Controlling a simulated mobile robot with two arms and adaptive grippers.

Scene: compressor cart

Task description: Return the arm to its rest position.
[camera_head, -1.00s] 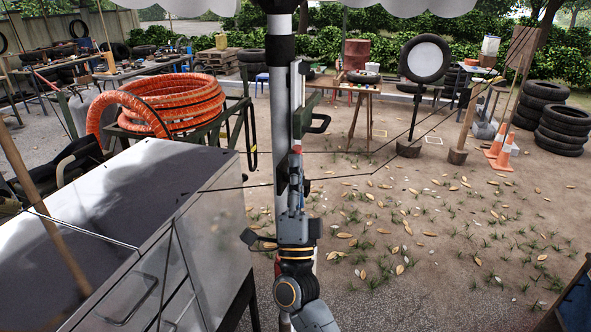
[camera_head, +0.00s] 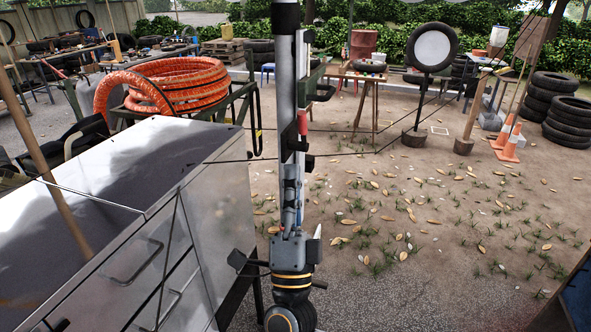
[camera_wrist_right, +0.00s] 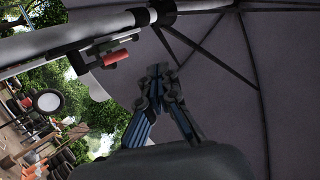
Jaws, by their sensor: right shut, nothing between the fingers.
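My right gripper (camera_head: 291,182) stands upright in front of the grey pole (camera_head: 285,75) in the head view, with its fingers pointing up. In the right wrist view its fingers (camera_wrist_right: 157,72) meet at the tips, with nothing between them. A bracket with a red part (camera_wrist_right: 115,57) is fixed to the pole near the fingers in that view. It also shows in the head view, where the red part (camera_head: 302,122) is just above the gripper. A gap shows between fingers and bracket in the wrist view. My left gripper is not in view.
A metal cabinet (camera_head: 115,170) with drawers stands at left. An orange hose coil (camera_head: 180,85) rests on a rack behind it. The umbrella canopy (camera_wrist_right: 225,75) spreads overhead. Tyres (camera_head: 568,120) and orange cones (camera_head: 508,147) are at right. Open ground (camera_head: 440,260) lies right of the arm.

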